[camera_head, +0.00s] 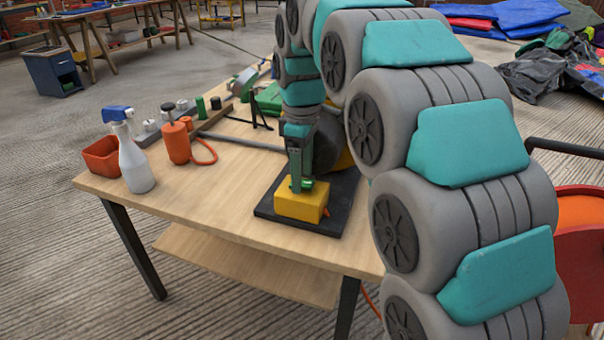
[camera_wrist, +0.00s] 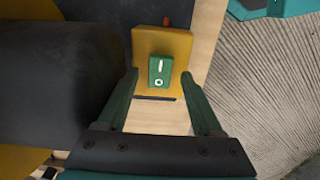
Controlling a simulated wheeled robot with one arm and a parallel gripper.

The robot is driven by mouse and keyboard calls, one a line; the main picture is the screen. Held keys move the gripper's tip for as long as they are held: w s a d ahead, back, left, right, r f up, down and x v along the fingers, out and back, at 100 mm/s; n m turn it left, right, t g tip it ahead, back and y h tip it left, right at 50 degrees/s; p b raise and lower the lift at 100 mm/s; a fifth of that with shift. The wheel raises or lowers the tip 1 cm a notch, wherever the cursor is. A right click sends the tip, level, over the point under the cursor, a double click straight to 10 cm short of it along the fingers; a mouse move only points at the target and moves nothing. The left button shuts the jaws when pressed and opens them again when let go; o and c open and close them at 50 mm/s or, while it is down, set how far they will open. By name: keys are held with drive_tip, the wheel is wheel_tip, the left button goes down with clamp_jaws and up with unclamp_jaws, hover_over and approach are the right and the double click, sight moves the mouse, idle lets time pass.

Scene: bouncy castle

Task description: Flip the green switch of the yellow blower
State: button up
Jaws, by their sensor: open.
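The green switch (camera_wrist: 160,72) is a small rocker with a white line and a white circle, set on the yellow box of the blower (camera_wrist: 181,45). In the head view the yellow blower box (camera_head: 299,206) sits on a black base plate (camera_head: 322,222) near the table's front right corner. My gripper (camera_head: 301,186) points down at the top of the box. In the wrist view its two green fingers (camera_wrist: 166,82) are open, one on each side of the switch, with nothing between them gripped. I cannot tell whether the fingertips touch the box. In the head view my gripper mostly hides the switch.
A dark rounded blower housing (camera_wrist: 60,80) lies close to the left of the box in the wrist view. A spray bottle (camera_head: 135,160), an orange pump can (camera_head: 177,140) and a red bin (camera_head: 102,154) stand on the table's left. The wooden tabletop (camera_head: 215,195) between is clear.

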drive_tip(key=shift+f, duration=0.45)
clamp_jaws()
idle(0.4)
